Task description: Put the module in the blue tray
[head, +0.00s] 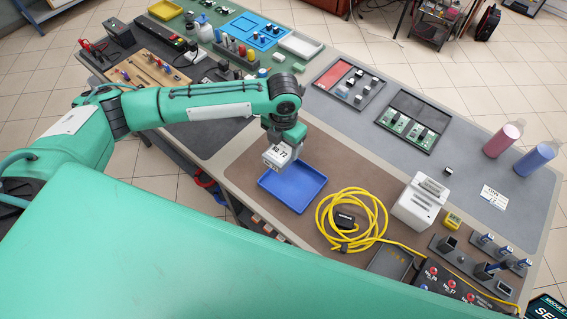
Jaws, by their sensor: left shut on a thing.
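My left gripper (284,145) points down above the work table and is shut on a small white module (276,158) with dark markings on its face. The blue tray (318,184) is a shallow open tray on the brown mat. The module is over the tray's upper left corner in the head view and covers part of that rim. The visible tray floor is empty. I cannot tell the exact height of the module above the tray. My right gripper is not in view.
A coiled yellow cable (372,237) lies right of the blue tray. A white device (421,202) stands beyond it. A second blue tray (271,39) with parts is at the far end. Two bottles (503,139) stand at the far right edge. The grey mat's middle is mostly clear.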

